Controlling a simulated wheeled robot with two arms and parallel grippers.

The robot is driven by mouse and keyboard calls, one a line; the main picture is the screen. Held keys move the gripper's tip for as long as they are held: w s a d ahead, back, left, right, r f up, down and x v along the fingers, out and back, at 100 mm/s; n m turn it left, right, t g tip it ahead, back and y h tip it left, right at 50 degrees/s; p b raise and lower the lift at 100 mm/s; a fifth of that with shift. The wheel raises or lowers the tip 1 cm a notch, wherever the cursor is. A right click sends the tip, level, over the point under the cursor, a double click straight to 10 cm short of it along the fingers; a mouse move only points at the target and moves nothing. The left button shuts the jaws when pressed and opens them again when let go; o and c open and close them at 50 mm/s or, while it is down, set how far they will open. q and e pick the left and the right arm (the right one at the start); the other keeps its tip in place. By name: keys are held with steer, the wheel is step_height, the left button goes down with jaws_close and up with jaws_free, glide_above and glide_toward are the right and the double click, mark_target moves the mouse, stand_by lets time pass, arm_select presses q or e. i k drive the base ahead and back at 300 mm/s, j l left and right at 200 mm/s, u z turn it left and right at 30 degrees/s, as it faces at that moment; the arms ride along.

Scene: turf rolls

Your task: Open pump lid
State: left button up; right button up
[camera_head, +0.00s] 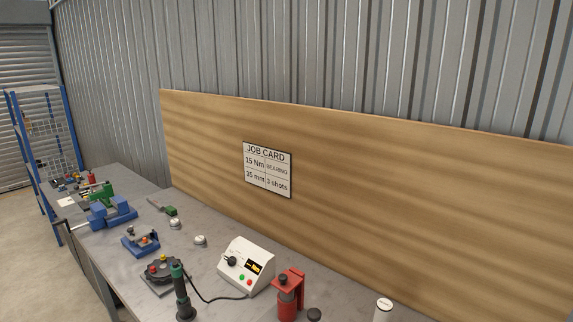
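No part is labelled as a pump. A red upright device (289,296) with a cylinder and a bracket stands at the bench's lower middle; it may be the pump, but I cannot tell if it has a lid or whether that is open. A dark round cap (314,314) sits beside it at the bottom edge. A white cylinder (383,311) with a light top stands further right, cut off by the frame. Neither of my grippers is in view.
The grey bench (205,268) carries a white control box (246,266), a dark green-topped tool (181,295) with a cable, a dark round fixture (160,275), a blue fixture (140,241) and a blue vise (112,214). A wooden board (380,180) with a job card (267,169) stands behind.

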mark_target(286, 282)
steer(key=i+l, duration=0.25)
steer(key=l, duration=0.15)
steer(key=i+j+z, duration=0.2)
steer(key=z, duration=0.2)
steer(key=i+j+z, duration=0.15)
steer(key=j+z, duration=0.2)
steer(key=i+j+z, duration=0.15)
steer(key=j+z, duration=0.6)
steer(key=l+u, duration=0.1)
steer(key=u, duration=0.85)
steer(key=k+j+u, duration=0.1)
steer(key=j, duration=0.2)
steer(key=k+j, duration=0.1)
steer(key=j, duration=0.2)
steer(key=u, duration=0.05)
